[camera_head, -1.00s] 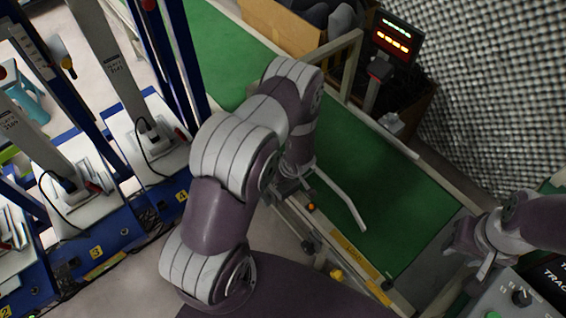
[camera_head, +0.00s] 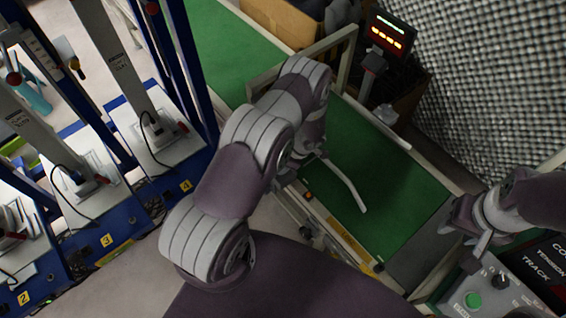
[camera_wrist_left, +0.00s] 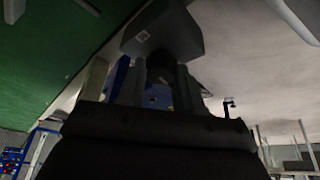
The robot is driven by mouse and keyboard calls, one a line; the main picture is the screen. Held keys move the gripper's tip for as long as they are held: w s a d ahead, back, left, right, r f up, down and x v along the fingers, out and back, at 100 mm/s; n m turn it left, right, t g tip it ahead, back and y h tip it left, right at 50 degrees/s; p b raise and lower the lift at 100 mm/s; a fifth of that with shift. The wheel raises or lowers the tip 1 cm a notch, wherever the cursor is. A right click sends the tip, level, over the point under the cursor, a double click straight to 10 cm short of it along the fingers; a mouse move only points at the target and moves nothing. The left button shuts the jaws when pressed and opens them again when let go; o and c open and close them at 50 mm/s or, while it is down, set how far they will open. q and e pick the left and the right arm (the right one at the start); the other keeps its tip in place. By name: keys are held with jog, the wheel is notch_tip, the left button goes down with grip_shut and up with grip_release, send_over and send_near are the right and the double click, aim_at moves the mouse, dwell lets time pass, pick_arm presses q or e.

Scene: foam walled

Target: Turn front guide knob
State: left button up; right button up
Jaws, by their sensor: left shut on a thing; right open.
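The green conveyor (camera_head: 385,195) runs across the middle, with a pale bent guide rail (camera_head: 345,183) over its near side. My left arm reaches to the conveyor's near edge, where its gripper (camera_head: 300,155) is largely hidden by my own arm. In the left wrist view my left gripper (camera_wrist_left: 166,90) is shut on a dark round part, which looks like the front guide knob (camera_wrist_left: 160,62), under a dark block with a small printed label. The knob's turn angle cannot be told. My right gripper (camera_head: 466,232) is open and empty above the control box.
A control box (camera_head: 490,285) with a green button and black knobs stands at lower right. A lit red display (camera_head: 390,32) stands behind the conveyor. Blue-framed numbered stations (camera_head: 125,215) fill the left. Grey foam (camera_head: 480,80) covers the right wall.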

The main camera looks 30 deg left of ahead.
pick_arm(q)
jog(key=shift+n+g, duration=0.3)
jog(key=shift+n, duration=0.3)
jog(key=o, duration=1)
jog(key=p+v, duration=0.1)
jog(key=v, duration=1.1)
jog(key=shift+r, duration=0.3)
jog(key=shift+w, duration=0.1)
